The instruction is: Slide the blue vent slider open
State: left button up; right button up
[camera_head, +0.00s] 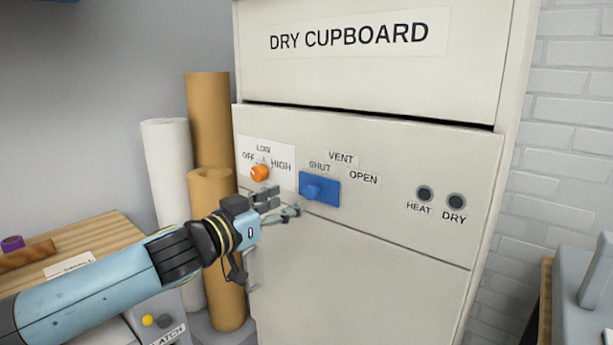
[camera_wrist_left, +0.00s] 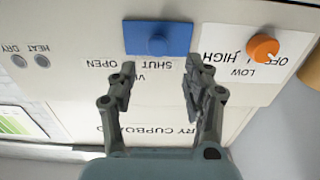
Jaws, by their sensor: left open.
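The blue vent slider (camera_head: 320,189) is a blue plate with a round knob on the front of the dry cupboard (camera_head: 400,215). It sits under the SHUT label, left of the OPEN label (camera_head: 363,178). In the left wrist view the slider (camera_wrist_left: 158,38) appears upside down, ahead of the fingers. My left gripper (camera_head: 281,203) is open and empty, just left of and slightly below the slider. In the left wrist view its two fingers (camera_wrist_left: 157,90) are spread, apart from the knob. My right gripper is not in view.
An orange dial (camera_head: 260,172) marked OFF, LOW, HIGH is left of the slider, close above my left gripper. HEAT (camera_head: 424,193) and DRY (camera_head: 456,201) indicators are at the right. Paper rolls (camera_head: 208,120) and a wooden bench (camera_head: 85,240) stand at the left. The lower cupboard front is clear.

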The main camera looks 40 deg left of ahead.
aim_at(308, 192)
pick_arm(q)
jog(key=p, duration=0.1)
jog(key=w+p, duration=0.1)
jog(key=shift+w+d+r+p, duration=0.15)
jog(key=shift+d+r+p, duration=0.05)
jog(key=shift+r+p, duration=0.2)
jog(key=w, duration=0.1)
jog(key=w+p, duration=0.1)
jog(key=w, duration=0.1)
jog(key=w+p, duration=0.1)
jog(key=shift+w+d+f, duration=0.2)
jog(key=shift+w+f, duration=0.15)
jog(key=shift+w, duration=0.35)
jog(key=shift+f, duration=0.1)
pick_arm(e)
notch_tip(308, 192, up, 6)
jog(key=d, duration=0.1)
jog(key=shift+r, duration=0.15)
pick_arm(q)
jog(key=shift+c, duration=0.2)
grip_shut()
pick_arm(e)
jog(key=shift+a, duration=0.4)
